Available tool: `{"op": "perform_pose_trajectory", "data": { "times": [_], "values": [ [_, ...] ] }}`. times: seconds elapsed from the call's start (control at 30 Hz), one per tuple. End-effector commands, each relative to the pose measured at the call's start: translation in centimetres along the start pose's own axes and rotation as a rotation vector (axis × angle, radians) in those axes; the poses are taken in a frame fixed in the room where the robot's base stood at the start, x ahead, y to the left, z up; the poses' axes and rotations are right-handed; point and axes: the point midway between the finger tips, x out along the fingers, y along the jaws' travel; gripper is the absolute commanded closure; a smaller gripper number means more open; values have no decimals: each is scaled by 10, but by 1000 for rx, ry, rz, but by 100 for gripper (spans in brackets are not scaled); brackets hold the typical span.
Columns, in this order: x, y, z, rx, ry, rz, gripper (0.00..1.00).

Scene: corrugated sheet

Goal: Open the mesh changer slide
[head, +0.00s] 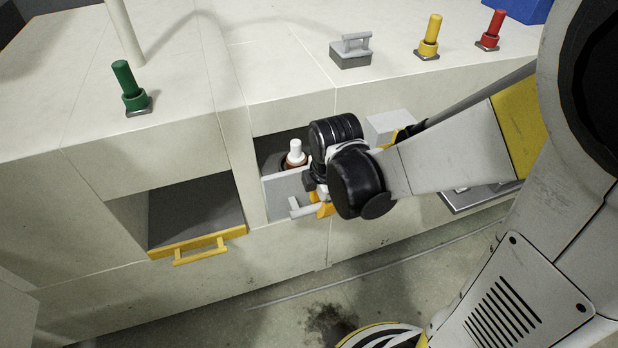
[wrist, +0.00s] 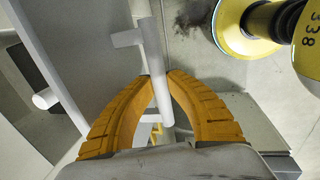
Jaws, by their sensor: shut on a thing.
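The grey slide front (head: 283,188) sits in the middle recess of the pale cabinet. It has a light grey bar handle (head: 303,210), and a dark opening shows behind its top edge. I take this front to be the mesh changer slide; no label shows. My gripper (head: 325,208), with orange-yellow fingers, is at the right end of the handle. In the wrist view, my gripper (wrist: 159,76) has its two fingers closed on the handle bar (wrist: 155,50), one on each side. My wrist hides part of the slide front in the head view.
A white-topped piece (head: 295,153) stands in the opening behind the front. At left is an open recess with a yellow-handled edge (head: 197,243). Green (head: 129,85), yellow (head: 430,35) and red (head: 493,29) pegs and a grey handled block (head: 351,52) stand on top.

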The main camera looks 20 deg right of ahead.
Motion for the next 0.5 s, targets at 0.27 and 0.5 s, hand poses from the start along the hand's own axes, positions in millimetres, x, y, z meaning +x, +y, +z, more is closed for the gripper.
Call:
{"op": "perform_pose_trajectory", "data": {
  "times": [0.27,0.5],
  "values": [
    [-14,-63,0,0,0,-1,100],
    [-19,-94,0,0,0,0,100]
  ]
}}
